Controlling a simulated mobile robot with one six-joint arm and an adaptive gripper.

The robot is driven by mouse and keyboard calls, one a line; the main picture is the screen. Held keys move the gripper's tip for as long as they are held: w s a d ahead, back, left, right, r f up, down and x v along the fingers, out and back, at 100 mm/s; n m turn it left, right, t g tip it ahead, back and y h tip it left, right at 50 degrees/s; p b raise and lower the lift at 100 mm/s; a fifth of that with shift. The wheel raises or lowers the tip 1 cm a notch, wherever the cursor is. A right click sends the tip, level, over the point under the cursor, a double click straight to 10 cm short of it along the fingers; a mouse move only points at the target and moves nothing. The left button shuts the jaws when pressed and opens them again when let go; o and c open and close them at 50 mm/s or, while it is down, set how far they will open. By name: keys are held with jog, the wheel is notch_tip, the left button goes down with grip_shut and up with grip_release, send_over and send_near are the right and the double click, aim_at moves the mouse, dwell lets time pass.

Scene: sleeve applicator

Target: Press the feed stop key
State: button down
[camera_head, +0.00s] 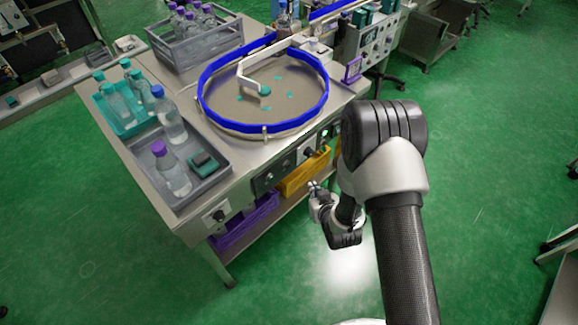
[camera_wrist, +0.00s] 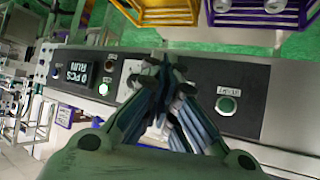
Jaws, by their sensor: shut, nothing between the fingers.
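The control panel (camera_wrist: 195,75) is a dark strip along the machine's front edge, seen upside down in the wrist view. It carries a display (camera_wrist: 84,75) with text like "0 PCS RUN", a small round button (camera_wrist: 103,89) beside it, a white plate (camera_wrist: 128,76) and a round green button (camera_wrist: 227,105) with a small label. I cannot tell which control is the feed stop key. My gripper (camera_wrist: 165,65) is shut and empty in front of the panel, between the white plate and green button, covering part of it. In the head view my gripper (camera_head: 316,188) is beside the front edge.
A blue-rimmed round feeder (camera_head: 265,95) tops the machine. Trays (camera_head: 192,186) with bottles stand at its left, a crate (camera_head: 197,46) behind. Purple (camera_head: 246,219) and yellow (camera_head: 303,176) bins sit below the panel. The green floor is open in front.

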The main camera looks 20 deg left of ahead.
aim_at(288, 166)
jog(key=w+a+b, duration=0.1)
jog(key=w+a, duration=0.2)
jog(key=a, duration=0.4)
jog(key=shift+a, duration=0.15)
dwell(1.3)
jog(key=shift+w+a+b, duration=0.15)
jog(key=shift+a+b, duration=0.2)
jog(key=shift+b, duration=0.05)
jog(key=shift+w+a+b, duration=0.15)
jog(key=shift+a+b, duration=0.15)
jog(key=shift+a, duration=0.1)
dwell(0.5)
dwell(0.4)
jog(key=shift+s+d, duration=0.35)
jog(key=shift+d, duration=0.45)
